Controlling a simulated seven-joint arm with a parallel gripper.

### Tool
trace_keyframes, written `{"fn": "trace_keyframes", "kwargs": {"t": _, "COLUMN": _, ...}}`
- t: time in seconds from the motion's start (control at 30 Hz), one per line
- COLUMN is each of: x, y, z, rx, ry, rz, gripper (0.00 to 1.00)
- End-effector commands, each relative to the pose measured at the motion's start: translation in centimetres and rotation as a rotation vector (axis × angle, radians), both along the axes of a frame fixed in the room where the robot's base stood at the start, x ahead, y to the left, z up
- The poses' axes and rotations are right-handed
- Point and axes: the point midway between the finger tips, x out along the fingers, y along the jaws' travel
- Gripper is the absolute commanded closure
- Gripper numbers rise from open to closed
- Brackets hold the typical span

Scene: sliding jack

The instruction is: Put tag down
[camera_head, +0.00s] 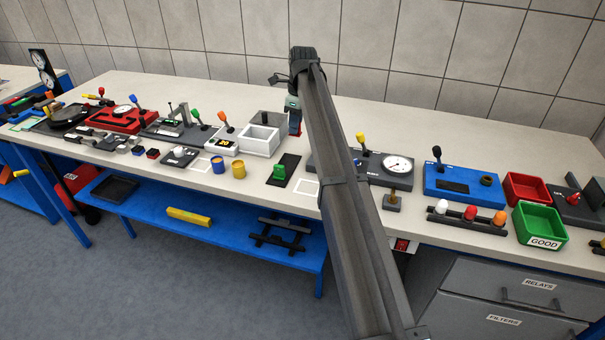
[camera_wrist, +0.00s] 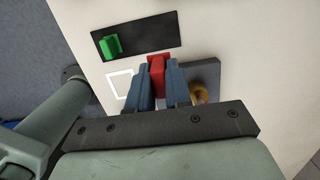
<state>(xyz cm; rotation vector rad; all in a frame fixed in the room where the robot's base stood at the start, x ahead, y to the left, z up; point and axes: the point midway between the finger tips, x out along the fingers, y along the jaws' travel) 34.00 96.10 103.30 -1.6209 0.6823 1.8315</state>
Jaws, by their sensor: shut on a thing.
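My gripper (camera_wrist: 158,88) has blue fingers shut on a red tag (camera_wrist: 157,72), which sticks out past the fingertips in the wrist view. In the head view my gripper (camera_head: 295,116) is over the bench behind the dark plate, and a bit of red shows low between the fingers. A green block (camera_head: 279,173) sits on the dark plate (camera_head: 290,162). Both also show in the wrist view, the green block (camera_wrist: 110,45) at the left end of the plate (camera_wrist: 155,33). A white square outline (camera_head: 304,188) is marked on the bench beside the plate; in the wrist view the outline (camera_wrist: 120,74) is left of the fingers.
A grey gauge box (camera_head: 372,168) with a yellow-topped lever stands right of the outline, partly behind my arm. A white open box (camera_head: 259,141) and yellow and blue cups (camera_head: 239,169) stand to the left. A blue box (camera_head: 462,184) and red bin (camera_head: 525,187) are farther right.

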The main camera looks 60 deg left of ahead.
Motion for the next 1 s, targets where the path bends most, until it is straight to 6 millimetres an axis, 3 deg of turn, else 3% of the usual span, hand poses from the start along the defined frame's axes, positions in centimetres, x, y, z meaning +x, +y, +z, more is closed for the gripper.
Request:
{"fn": "trace_keyframes", "kwargs": {"t": 0.03, "x": 0.0, "y": -1.9, "z": 0.0, "rx": 0.004, "ry": -0.001, "rz": -0.005, "gripper": 1.00}}
{"fn": "trace_keyframes", "kwargs": {"t": 0.2, "x": -0.4, "y": -6.6, "z": -0.1, "rx": 0.010, "ry": -0.003, "rz": -0.015, "gripper": 1.00}}
{"fn": "trace_keyframes", "kwargs": {"t": 0.43, "x": -1.9, "y": -11.8, "z": -0.7, "rx": 0.005, "ry": 0.000, "rz": -0.004, "gripper": 1.00}}
{"fn": "trace_keyframes", "kwargs": {"t": 0.67, "x": -2.3, "y": -12.8, "z": -2.4, "rx": -0.011, "ry": 0.004, "rz": 0.020, "gripper": 1.00}}
{"fn": "trace_keyframes", "kwargs": {"t": 1.0, "x": -2.2, "y": -12.8, "z": -7.1, "rx": -0.010, "ry": 0.003, "rz": 0.021, "gripper": 1.00}}
